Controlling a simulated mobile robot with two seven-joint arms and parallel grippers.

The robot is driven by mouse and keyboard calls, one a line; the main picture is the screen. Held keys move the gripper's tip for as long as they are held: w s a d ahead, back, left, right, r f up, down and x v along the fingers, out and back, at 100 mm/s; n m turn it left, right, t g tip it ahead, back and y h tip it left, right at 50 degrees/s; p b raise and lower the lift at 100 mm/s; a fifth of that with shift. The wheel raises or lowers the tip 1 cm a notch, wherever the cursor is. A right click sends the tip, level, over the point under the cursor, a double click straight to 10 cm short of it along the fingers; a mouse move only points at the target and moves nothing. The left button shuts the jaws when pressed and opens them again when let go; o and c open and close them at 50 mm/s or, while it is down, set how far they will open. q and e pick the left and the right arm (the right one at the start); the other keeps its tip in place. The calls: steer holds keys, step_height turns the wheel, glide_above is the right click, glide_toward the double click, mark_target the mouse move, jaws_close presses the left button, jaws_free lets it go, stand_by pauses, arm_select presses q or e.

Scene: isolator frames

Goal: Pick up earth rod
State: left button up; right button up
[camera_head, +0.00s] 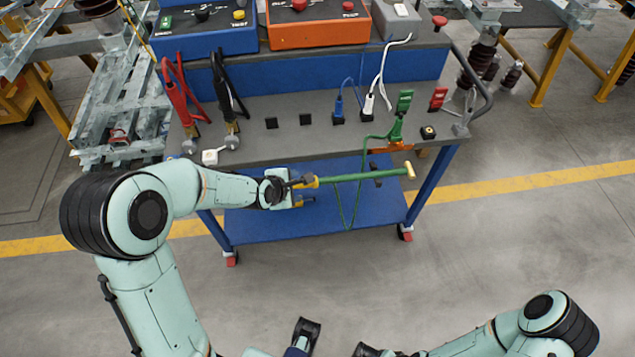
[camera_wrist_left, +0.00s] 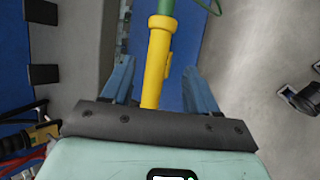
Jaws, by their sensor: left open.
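The earth rod (camera_head: 345,177) is a long green bar with yellow ends, lying roughly level along the front side of the blue cart in the head view. A green cable hangs from it. My left gripper (camera_head: 304,190) is at the rod's left yellow end, with its jaws apart. In the left wrist view, the rod's yellow end (camera_wrist_left: 157,60) lies between the two blue fingers of the left gripper (camera_wrist_left: 160,92), with gaps on both sides.
The cart's grey top (camera_head: 290,145) carries a green clamp (camera_head: 401,112), red leads (camera_head: 178,95) and black leads (camera_head: 226,95). Blue (camera_head: 205,38) and orange (camera_head: 315,25) boxes stand behind. An orange bracket (camera_head: 390,148) is near the rod.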

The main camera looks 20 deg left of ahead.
mark_target(299, 185)
arm_select(q)
steer(key=x, duration=0.4)
steer(key=shift+w+f, duration=0.2)
steer(key=shift+w, duration=0.1)
jaws_close()
steer(key=shift+r, duration=0.1)
